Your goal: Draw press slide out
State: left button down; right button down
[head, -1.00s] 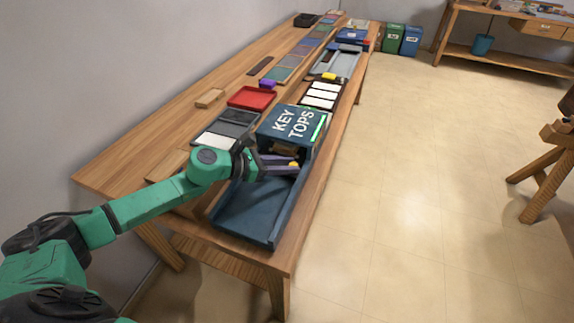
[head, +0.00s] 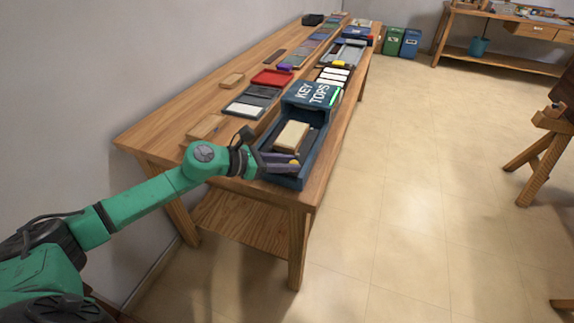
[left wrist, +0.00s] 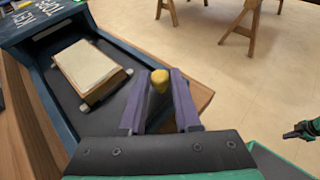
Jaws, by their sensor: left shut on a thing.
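The dark blue press box (head: 304,92), lettered KEY TOPS, stands on the long wooden bench. Its open trough (head: 313,150) runs from the box mouth toward the near end. The slide, a wooden block with a cream top (head: 292,135), lies in the trough in front of the mouth. It also shows in the left wrist view (left wrist: 90,68). My left gripper (head: 292,163) is at the trough's near end, its purple fingers shut on the yellow knob (left wrist: 159,79). A small green and black part at the right edge of the left wrist view looks like my right gripper (left wrist: 300,131).
A grey tray (head: 252,101), a red tray (head: 272,77) and a wooden block (head: 232,80) lie left of the box. White key tops (head: 333,77) lie behind it. The floor right of the bench is clear up to a wooden trestle (head: 540,165).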

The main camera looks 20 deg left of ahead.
pick_arm(q)
jog(key=shift+s, duration=0.2)
jog(key=shift+f, duration=0.1)
jog(key=c, duration=0.6)
grip_release()
jog(key=shift+s, duration=0.25)
